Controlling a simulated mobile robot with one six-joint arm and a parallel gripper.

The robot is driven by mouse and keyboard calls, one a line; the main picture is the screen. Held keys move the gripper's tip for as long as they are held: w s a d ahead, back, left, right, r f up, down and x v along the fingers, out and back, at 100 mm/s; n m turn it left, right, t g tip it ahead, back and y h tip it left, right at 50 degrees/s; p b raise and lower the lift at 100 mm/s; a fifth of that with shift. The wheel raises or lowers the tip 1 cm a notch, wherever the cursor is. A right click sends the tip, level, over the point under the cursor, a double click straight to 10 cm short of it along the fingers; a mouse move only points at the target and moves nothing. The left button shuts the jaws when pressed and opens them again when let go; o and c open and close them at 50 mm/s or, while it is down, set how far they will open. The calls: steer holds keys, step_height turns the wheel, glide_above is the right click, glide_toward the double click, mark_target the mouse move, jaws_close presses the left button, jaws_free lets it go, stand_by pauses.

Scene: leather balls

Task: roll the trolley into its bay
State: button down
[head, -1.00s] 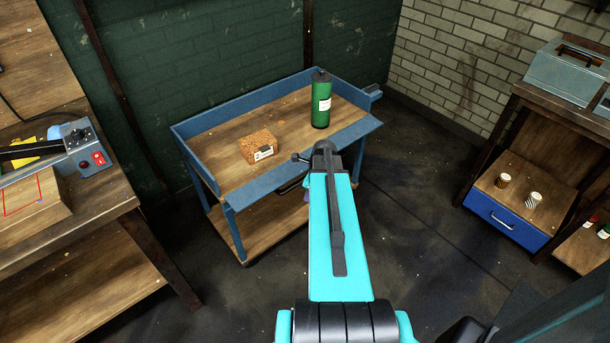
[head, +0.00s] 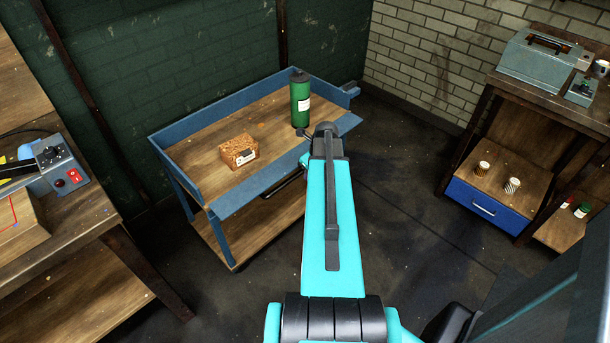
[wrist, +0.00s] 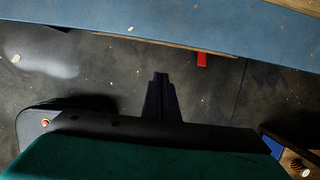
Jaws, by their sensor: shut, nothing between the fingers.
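The trolley (head: 240,207) is a blue metal frame with a wooden top and a lower wooden shelf, standing close to the green wall. On its top are a brown speckled box (head: 237,150) with a white label and a green bottle (head: 300,102) with a dark cap. A dark bar handle (head: 284,184) shows along its front side, partly behind my arm. My gripper (wrist: 160,78) is shut and empty in the wrist view, above bare floor and apart from the trolley's blue edge (wrist: 150,22). In the head view my arm hides it. I cannot tell where the bay is.
A wooden bench (head: 70,255) with a control box (head: 62,168) stands left. A wooden shelf unit (head: 478,120) on the right holds a grey toolbox (head: 540,68) and a blue drawer (head: 484,207). Dark floor (head: 395,250) is clear between the trolley and the right unit.

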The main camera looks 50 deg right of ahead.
steer(key=w+f+p, duration=0.2)
steer(key=w+f, duration=0.4)
steer(key=f, duration=0.3)
steer(key=shift+w+d, duration=0.2)
steer(key=shift+w, duration=0.15)
steer(key=shift+w, duration=0.1)
stand_by(0.5)
